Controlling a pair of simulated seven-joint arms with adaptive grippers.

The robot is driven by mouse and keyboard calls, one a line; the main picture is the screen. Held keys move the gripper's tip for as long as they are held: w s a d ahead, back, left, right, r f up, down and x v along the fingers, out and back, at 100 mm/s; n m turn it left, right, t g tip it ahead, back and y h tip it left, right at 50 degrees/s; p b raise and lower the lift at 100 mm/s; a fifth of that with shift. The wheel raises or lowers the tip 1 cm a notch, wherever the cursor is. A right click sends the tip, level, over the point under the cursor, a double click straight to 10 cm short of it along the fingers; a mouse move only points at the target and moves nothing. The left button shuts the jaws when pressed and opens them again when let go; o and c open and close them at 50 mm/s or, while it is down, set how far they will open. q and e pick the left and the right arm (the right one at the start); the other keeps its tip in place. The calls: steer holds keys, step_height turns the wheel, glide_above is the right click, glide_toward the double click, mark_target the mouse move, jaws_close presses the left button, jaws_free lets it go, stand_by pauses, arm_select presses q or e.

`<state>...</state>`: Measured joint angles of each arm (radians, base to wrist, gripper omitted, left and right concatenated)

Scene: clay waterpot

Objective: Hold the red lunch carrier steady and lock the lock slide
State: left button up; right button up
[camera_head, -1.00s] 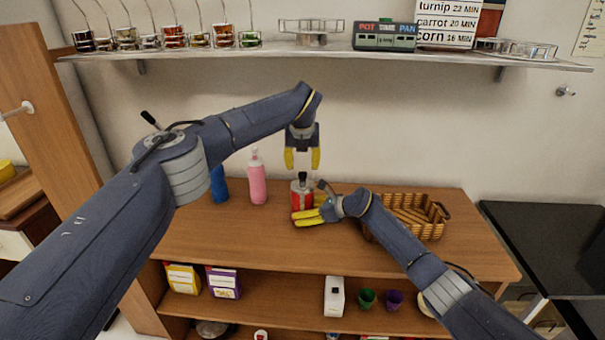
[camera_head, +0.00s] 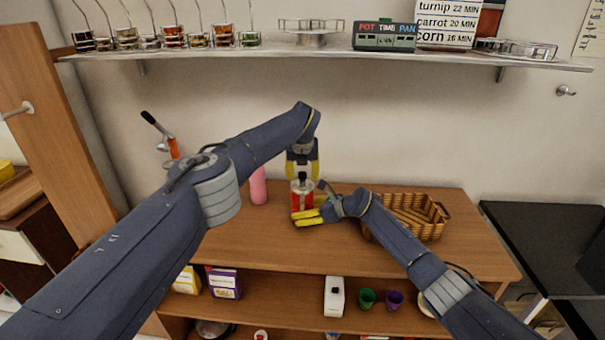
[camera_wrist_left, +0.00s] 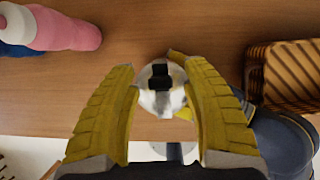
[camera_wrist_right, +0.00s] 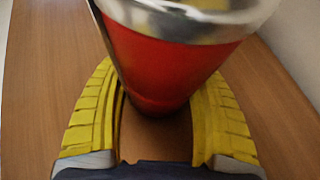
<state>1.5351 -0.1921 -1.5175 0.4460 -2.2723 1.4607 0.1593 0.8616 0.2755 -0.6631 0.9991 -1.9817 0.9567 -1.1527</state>
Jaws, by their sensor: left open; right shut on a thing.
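The red lunch carrier (camera_head: 302,197) stands upright on the wooden counter, with a silver top. In the right wrist view its red body (camera_wrist_right: 165,65) sits between the yellow fingers of my right gripper (camera_wrist_right: 160,110), which is shut on it low on its side. My left gripper (camera_head: 302,172) is open and points down just above the carrier. In the left wrist view the carrier's silver lid (camera_wrist_left: 158,98) with a dark lock slide (camera_wrist_left: 160,76) on top lies between the open fingers (camera_wrist_left: 165,75). I cannot tell the slide's position.
A wicker basket (camera_head: 428,228) stands right of the carrier, behind my right arm. A shelf (camera_head: 250,53) runs along the wall above. The counter's front left is clear.

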arm_select(q)
jaws_close()
stand_by(0.6)
